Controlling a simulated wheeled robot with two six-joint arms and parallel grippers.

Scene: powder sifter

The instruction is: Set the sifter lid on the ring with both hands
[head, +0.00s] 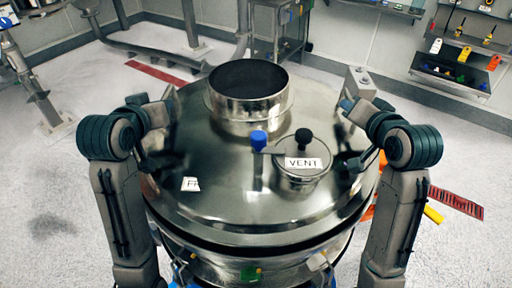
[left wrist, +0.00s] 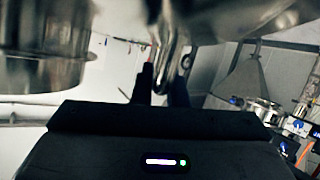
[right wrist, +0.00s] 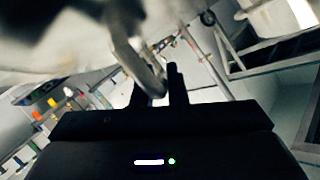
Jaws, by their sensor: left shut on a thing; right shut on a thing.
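The sifter lid (head: 225,185) is a wide, shiny metal dome with an open collar (head: 250,115) and a small round cover labelled VENT (head: 303,163). It is over the metal ring (head: 215,268), with a dark band between them at the front. I cannot tell whether they touch. My left gripper (head: 147,163) is at the lid's left side, shut on a metal loop handle (left wrist: 172,45) in the left wrist view. My right gripper (head: 355,163) is at the lid's right side, shut on the other loop handle (right wrist: 132,50) in the right wrist view.
A blue knob (head: 258,140) stands on the lid beside the vent. A green clip (head: 251,273) shows on the lower body. Open floor (head: 50,215) lies to the left.

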